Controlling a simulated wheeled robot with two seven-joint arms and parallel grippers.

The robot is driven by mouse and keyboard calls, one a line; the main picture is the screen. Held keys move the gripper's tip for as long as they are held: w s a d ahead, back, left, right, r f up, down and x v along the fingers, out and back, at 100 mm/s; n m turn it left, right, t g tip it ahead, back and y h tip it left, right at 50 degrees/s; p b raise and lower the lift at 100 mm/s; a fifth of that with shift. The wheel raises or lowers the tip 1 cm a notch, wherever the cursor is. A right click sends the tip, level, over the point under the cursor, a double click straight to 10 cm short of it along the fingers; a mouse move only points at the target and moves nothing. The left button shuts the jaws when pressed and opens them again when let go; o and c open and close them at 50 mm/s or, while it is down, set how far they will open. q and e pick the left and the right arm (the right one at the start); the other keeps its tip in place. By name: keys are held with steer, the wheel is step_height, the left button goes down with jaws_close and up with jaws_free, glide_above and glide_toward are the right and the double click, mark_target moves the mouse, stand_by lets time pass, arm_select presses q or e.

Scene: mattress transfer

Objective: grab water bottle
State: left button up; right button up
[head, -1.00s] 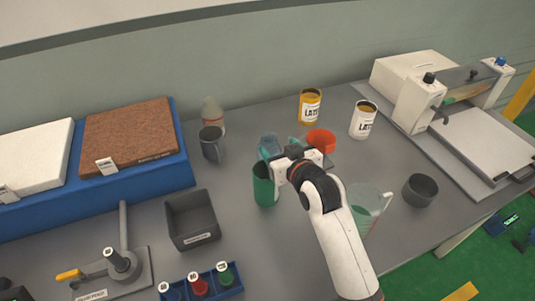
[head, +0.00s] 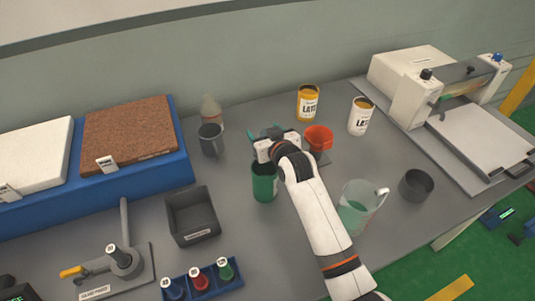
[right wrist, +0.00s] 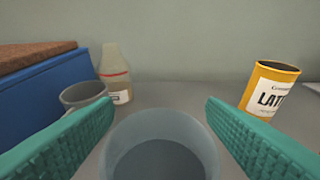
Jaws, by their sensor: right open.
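The bottle (head: 211,112), pale and translucent with a narrow top, stands upright at the back of the table, behind a grey mug (head: 211,141). In the right wrist view the bottle (right wrist: 115,75) shows a red band and a white label, left of centre beyond the fingers. My right gripper (head: 265,132) is open, with teal fingers, in front and to the right of the bottle, apart from it. In the right wrist view a clear bluish cup (right wrist: 160,145) stands between the spread fingers, below and beyond them; the gripper hides it in the head view. My left gripper is out of view.
A green cup (head: 264,182) stands close below the right wrist. An orange cup (head: 318,138), yellow can (head: 307,103) and white can (head: 361,117) stand to the right. A clear pitcher (head: 358,208) is beside my forearm.

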jaws_close()
steer(key=shift+r, duration=0.2)
stand_by(0.3)
